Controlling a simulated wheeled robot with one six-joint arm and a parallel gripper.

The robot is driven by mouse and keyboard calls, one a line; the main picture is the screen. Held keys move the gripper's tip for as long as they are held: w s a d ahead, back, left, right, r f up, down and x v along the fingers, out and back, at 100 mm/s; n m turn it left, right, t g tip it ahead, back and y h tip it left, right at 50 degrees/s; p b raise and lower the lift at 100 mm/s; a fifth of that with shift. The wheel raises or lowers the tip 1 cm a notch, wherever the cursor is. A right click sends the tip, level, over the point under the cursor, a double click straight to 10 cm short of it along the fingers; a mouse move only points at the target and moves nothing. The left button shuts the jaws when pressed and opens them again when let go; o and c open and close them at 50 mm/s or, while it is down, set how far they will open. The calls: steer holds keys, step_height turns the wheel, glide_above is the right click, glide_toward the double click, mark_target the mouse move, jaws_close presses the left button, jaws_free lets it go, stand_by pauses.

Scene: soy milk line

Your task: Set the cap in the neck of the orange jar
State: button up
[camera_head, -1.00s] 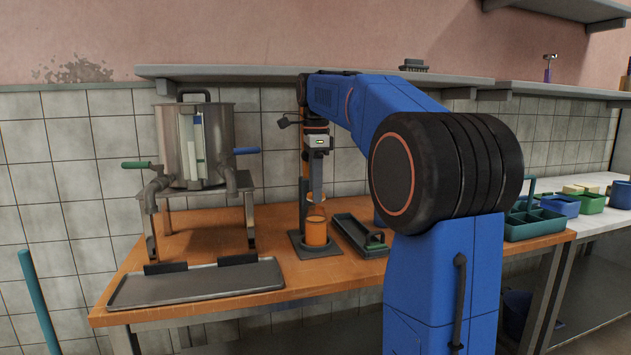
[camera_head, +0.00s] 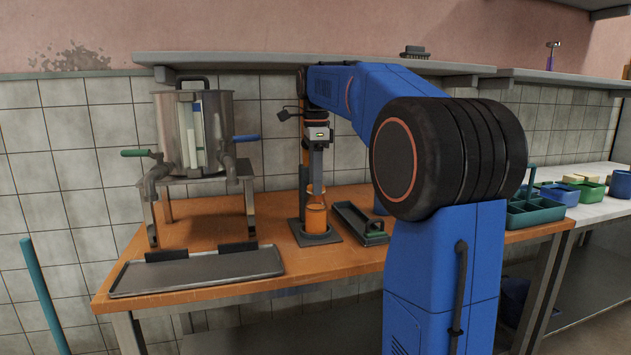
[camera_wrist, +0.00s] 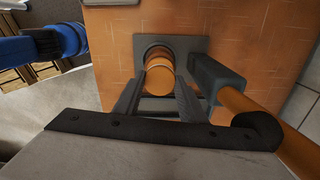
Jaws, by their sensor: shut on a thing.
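The orange jar (camera_head: 316,220) stands upright on a dark square base plate on the wooden table. My gripper (camera_head: 316,188) points straight down just above the jar. It is shut on the orange cap (camera_wrist: 160,84), which shows between the two fingers in the wrist view. In that view the jar (camera_wrist: 156,54) is partly hidden behind the cap. The cap looks lined up over the jar mouth, or close to it. I cannot tell whether the cap touches the neck.
An orange post with a dark sleeve (camera_wrist: 215,78) stands close beside the jar. A dark tray (camera_head: 358,224) lies to the jar's right. A steel pot (camera_head: 194,130) on a stand and a flat grey tray (camera_head: 196,272) are at the left. A shelf (camera_head: 230,62) runs above.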

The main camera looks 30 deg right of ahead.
steer(key=shift+f, duration=0.5)
stand_by(1.4)
steer(key=o, duration=1.1)
steer(key=shift+o, duration=0.5)
steer(key=o, duration=0.4)
steer(key=shift+c, duration=0.2)
steer(key=shift+r, duration=0.1)
steer(key=shift+r, duration=3.4)
